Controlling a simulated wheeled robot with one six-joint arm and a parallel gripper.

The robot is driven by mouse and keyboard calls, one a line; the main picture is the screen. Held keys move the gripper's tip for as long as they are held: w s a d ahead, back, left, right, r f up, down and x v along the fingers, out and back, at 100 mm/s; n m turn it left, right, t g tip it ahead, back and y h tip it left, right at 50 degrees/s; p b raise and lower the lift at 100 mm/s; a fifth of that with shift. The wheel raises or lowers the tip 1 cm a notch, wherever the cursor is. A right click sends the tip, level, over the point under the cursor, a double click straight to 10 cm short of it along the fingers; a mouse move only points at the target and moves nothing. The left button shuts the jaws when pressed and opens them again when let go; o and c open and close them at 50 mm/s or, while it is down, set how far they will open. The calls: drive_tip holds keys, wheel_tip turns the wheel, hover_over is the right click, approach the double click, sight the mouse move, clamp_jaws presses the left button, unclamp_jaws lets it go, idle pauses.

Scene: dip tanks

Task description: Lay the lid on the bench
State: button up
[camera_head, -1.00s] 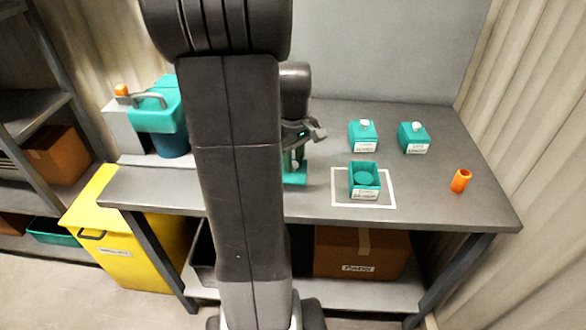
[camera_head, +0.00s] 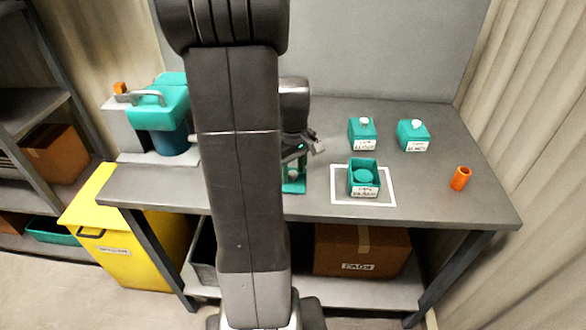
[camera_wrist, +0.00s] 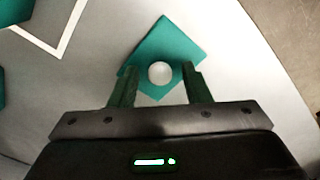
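The lid is a teal square plate (camera_head: 293,188) with a round white knob; it lies on the grey bench (camera_head: 440,195), left of the white outlined square. In the wrist view the lid (camera_wrist: 176,42) appears flat on the bench, its white knob (camera_wrist: 160,72) near the fingertips. My gripper (camera_wrist: 159,78) is open, with a gap between each finger and the knob. In the head view my arm hides part of the gripper and lid. An open teal box (camera_head: 364,192) stands inside the white outline with a round teal thing in it.
Two lidded teal boxes (camera_head: 362,136) (camera_head: 413,138) stand at the back right. An orange cylinder (camera_head: 460,178) is at the right edge. A teal and grey machine (camera_head: 160,115) is at the left end. A yellow bin (camera_head: 120,240) stands below.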

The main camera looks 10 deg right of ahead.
sight(293, 173)
wheel_tip(293, 173, up, 12)
drive_tip(key=shift+r+p, duration=0.2)
drive_tip(key=shift+p, duration=0.25)
